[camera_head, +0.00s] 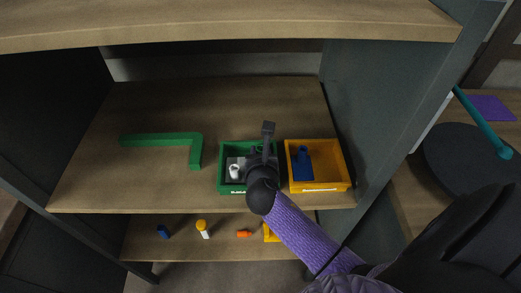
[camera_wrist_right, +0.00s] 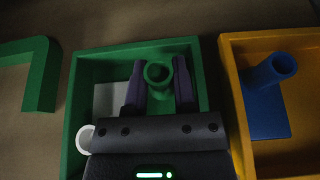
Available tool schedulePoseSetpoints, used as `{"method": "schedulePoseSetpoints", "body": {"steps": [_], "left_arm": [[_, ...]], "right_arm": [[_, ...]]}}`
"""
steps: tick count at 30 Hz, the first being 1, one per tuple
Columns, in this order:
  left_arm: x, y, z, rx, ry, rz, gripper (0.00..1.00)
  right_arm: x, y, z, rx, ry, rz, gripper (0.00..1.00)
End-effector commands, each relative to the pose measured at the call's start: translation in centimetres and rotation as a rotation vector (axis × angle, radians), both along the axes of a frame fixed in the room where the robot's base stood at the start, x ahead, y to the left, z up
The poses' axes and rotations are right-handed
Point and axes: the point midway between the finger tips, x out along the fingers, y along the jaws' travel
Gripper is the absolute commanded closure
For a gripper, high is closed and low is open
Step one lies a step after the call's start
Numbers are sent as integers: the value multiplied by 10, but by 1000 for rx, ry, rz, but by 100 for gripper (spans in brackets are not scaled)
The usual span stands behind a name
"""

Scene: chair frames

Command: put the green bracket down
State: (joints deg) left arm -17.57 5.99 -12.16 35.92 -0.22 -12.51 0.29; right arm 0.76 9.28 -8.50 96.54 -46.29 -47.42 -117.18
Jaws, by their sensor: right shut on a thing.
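The green bracket (camera_wrist_right: 158,72), with a round tube end, is between the two fingers of my right gripper (camera_wrist_right: 157,86) in the right wrist view. My right gripper is shut on it, over or inside the green bin (camera_wrist_right: 84,62). A bit of the bracket also shows in the head view (camera_head: 258,149), beside my gripper (camera_head: 259,163), at the green bin (camera_head: 222,174) on the middle shelf. The hand hides much of the bin, and I cannot tell whether the bracket touches its floor. My left gripper is not in view.
The yellow bin (camera_head: 342,168), holding a blue bracket (camera_head: 302,163), stands right of the green bin. A white ring-shaped part (camera_head: 235,172) is in the green bin. A green L-shaped bar (camera_head: 160,139) lies left. Small parts lie on the lower shelf (camera_head: 180,249). A side panel (camera_head: 365,110) stands right.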

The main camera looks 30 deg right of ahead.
Motion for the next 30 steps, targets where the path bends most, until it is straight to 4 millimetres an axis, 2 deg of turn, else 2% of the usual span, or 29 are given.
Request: {"method": "schedulePoseSetpoints", "body": {"steps": [5,6,11,18,22,30], "left_arm": [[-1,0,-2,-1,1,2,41],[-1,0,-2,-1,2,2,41],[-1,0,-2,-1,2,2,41],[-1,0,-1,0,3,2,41],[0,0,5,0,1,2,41],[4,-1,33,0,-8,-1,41]], "right_arm": [[0,0,-5,0,3,-1,100],[-1,0,-6,1,4,-1,65],[-1,0,-7,3,8,-1,32],[-2,1,-8,5,11,-1,32],[-2,1,8,6,8,-1,32],[-57,35,38,4,6,0,32]]}}
